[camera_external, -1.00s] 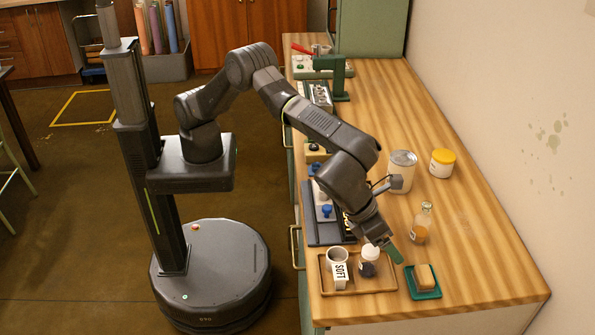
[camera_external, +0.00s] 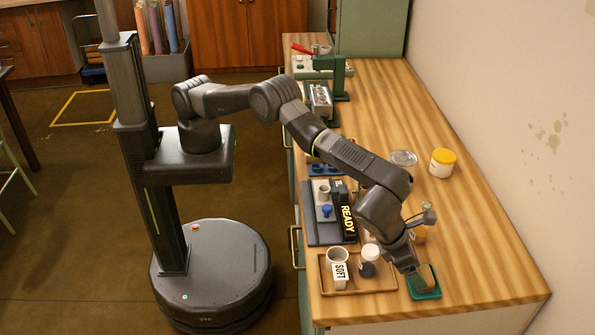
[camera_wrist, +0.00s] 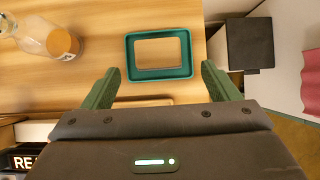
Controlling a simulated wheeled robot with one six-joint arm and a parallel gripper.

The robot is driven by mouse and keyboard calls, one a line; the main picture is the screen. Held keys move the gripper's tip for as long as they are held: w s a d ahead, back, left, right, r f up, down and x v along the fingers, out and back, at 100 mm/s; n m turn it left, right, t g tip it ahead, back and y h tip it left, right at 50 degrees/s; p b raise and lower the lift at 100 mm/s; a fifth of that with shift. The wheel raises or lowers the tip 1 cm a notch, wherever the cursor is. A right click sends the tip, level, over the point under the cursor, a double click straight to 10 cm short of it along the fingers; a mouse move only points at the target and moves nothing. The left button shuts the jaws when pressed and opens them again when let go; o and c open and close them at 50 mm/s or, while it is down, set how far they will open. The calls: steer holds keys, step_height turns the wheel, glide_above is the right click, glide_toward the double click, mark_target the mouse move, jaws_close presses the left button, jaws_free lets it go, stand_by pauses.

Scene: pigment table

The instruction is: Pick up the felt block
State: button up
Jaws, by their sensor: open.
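I cannot tell the exact gap in height.
Left of the green tray is a wooden tray (camera_external: 350,291) with a mug (camera_external: 338,262) labelled SOFT and a white-capped jar (camera_external: 369,258). A bottle (camera_wrist: 62,40) stands close by. A yellow-lidded jar (camera_external: 442,163) is farther back. The table's front edge is near.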

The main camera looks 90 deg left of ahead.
mark_target(425, 274)
steer(key=shift+w+p+x, duration=0.25)
steer(key=shift+p+x, duration=0.55)
steer(key=shift+x, duration=1.7)
steer(key=shift+a+r, duration=0.15)
steer(key=shift+c, duration=0.4)
steer(key=c, duration=1)
